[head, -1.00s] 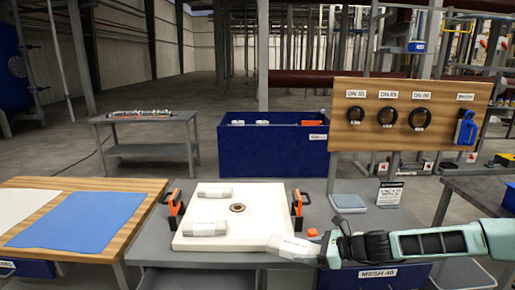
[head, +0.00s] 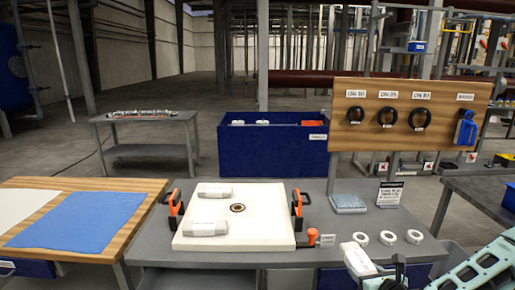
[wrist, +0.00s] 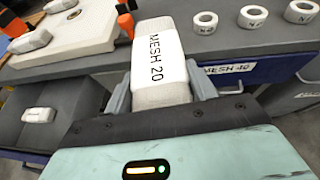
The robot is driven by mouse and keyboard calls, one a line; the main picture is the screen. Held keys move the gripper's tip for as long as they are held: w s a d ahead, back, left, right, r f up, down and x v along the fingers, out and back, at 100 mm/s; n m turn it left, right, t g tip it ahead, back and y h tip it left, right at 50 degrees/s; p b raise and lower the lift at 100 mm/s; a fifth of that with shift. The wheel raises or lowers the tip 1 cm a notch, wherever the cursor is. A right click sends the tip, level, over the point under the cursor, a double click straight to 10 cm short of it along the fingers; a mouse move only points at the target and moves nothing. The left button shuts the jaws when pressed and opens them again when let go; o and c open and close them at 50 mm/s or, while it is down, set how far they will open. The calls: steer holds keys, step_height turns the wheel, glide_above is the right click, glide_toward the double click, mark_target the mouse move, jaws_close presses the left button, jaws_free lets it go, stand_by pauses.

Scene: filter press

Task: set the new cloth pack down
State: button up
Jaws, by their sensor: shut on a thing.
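A white cloth pack (head: 357,258) is held in my gripper (head: 388,272), low at the front edge of the grey bench. In the wrist view the pack (wrist: 158,50) reads MESH 20, and my gripper (wrist: 160,88) is shut around its near end. The pack's far end points toward the bench; I cannot tell whether it touches. Two other white packs, a back one (head: 214,190) and a front one (head: 206,229), lie on the white plate (head: 260,222), which has a round central hole. One more pack (wrist: 38,114) lies lower down, below the bench top.
Orange clamps (head: 175,203) flank the plate, with an orange-topped item (head: 312,236) at its right corner. Several white rings (head: 387,238) stand right of the pack. A pale blue pad (head: 348,203) and a sign (head: 389,193) stand behind. A drawer is labelled MESH 40 (wrist: 226,69).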

mark_target(370, 263)
steer(key=s+d+r, duration=0.1)
steer(key=s+r+m+h, duration=0.1)
steer(key=shift+d+r+h, duration=0.3)
steer(key=shift+d, duration=0.05)
step_height(370, 263, down, 10)
steer(key=b, duration=1)
steer(key=v, duration=0.4)
steer(key=shift+s+r, duration=0.2)
steer(key=shift+r, duration=0.05)
